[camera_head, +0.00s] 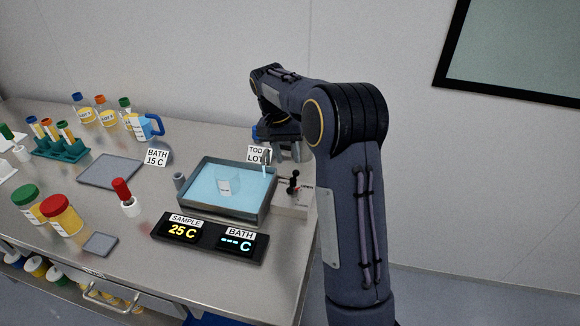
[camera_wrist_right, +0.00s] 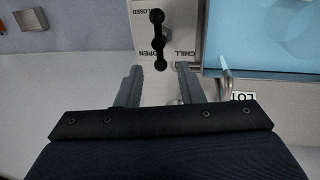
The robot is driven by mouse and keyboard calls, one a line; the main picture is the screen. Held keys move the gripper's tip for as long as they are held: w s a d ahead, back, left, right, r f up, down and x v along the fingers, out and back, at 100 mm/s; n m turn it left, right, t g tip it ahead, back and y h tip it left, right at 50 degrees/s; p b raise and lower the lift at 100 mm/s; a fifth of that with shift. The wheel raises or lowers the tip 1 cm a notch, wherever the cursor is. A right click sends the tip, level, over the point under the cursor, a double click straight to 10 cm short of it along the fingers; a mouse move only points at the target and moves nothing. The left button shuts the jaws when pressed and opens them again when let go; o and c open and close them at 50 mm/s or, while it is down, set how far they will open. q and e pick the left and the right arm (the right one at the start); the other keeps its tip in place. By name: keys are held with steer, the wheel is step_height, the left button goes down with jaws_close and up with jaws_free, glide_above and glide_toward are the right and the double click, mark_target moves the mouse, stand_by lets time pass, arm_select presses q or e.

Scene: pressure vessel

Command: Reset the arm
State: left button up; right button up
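My right arm reaches in from the lower right of the head view and bends over the back right of the bench. My right gripper (camera_head: 290,152) hangs behind the valve panel (camera_head: 291,206). In the right wrist view the two fingers of my right gripper (camera_wrist_right: 159,72) stand apart with nothing held between them. A black lever (camera_wrist_right: 157,40) on the panel, marked CLOSED, OPEN and CHILL, lies ahead, its near end in line with the finger gap. Whether they touch, I cannot tell. My left gripper is not in view.
A tray of blue water (camera_head: 200,184) holding a beaker (camera_head: 228,184) stands left of the panel. A display (camera_head: 210,240) reads SAMPLE 25 C and BATH --- C. Bottles, a tube rack (camera_head: 60,146) and a blue-handled jug (camera_head: 142,127) stand further left.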

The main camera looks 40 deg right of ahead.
steer(key=shift+w+a+r, duration=0.1)
steer(key=shift+r, duration=0.5)
